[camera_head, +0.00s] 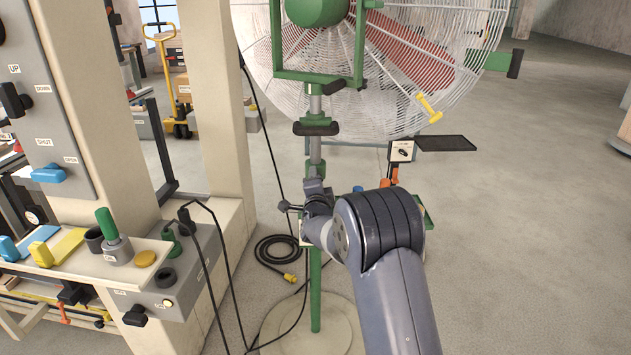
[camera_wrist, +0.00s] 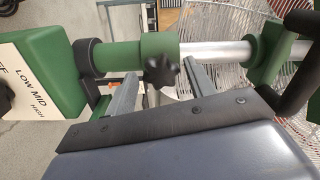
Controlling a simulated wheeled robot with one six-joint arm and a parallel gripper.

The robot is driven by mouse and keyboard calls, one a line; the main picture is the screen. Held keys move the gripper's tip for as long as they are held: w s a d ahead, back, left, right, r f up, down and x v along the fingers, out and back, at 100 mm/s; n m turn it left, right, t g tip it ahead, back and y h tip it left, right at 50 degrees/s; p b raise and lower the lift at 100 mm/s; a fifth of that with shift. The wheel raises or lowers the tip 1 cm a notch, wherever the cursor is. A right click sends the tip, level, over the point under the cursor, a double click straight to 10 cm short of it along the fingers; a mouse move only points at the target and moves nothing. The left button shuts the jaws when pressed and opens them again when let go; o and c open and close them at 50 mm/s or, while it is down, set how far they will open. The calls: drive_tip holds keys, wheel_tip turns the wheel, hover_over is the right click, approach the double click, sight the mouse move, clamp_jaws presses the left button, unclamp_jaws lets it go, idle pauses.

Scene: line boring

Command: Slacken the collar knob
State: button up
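The collar knob (camera_wrist: 160,72) is a black star-shaped knob on a green collar (camera_wrist: 159,43) around a silver post (camera_wrist: 214,52), in the middle of the wrist view. My gripper (camera_wrist: 160,90) is open, with one grey finger on each side of the knob and a visible gap to each. Whether the fingertips reach to the knob's depth I cannot tell. In the head view my gripper (camera_head: 312,190) is at the fan stand's post (camera_head: 315,105), and my wrist and arm hide much of the collar there.
A green box with a LOW MID HIGH label (camera_wrist: 32,80) is left of the collar in the wrist view. A black handle (camera_wrist: 300,60) is at right. The large caged fan (camera_head: 390,60) is above. A control bench (camera_head: 140,270) stands left; the floor at right is open.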

drive_tip(key=shift+o, duration=0.4)
drive_tip(key=s+b, duration=0.4)
drive_tip(key=s, duration=0.3)
drive_tip(key=shift+w+a+r, duration=0.1)
drive_tip(key=shift+w, duration=0.05)
drive_tip(key=w+m+p, duration=0.5)
drive_tip(key=w+m, duration=0.1)
drive_tip(key=m, duration=0.1)
drive_tip(key=shift+w, duration=0.4)
idle(0.4)
